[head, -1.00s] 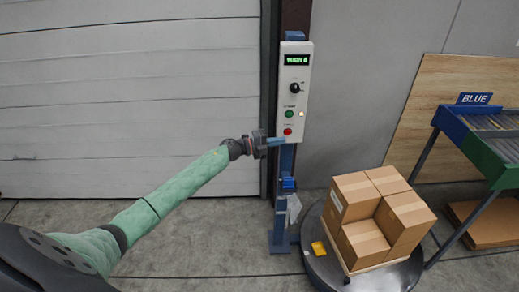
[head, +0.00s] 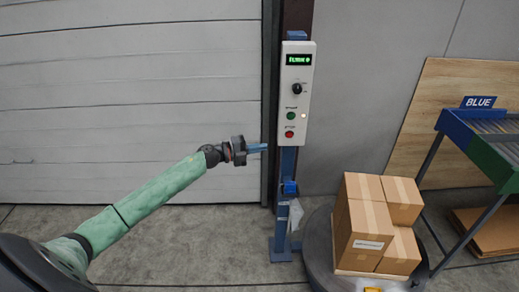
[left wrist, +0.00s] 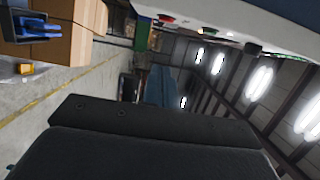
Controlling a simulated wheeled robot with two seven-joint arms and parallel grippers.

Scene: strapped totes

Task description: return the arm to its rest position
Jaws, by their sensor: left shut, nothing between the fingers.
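My left arm, in a green sleeve, reaches in from the left in the head view. Its gripper (head: 257,148) is shut and empty, pointing right, a little to the left of the post under the control box. It appears apart from the box. The white control box (head: 295,95) has a lit green display, a black knob, a green button and a red button. In the left wrist view a dark, blurred body fills the lower part, and the fingertips cannot be made out. My right gripper is not in view.
Cardboard boxes (head: 365,220) are stacked on a round dark turntable (head: 322,240) at the lower right. A rack with a BLUE sign (head: 477,101) stands at the far right. A pale shutter door (head: 130,90) is behind my arm. The floor left of the post is clear.

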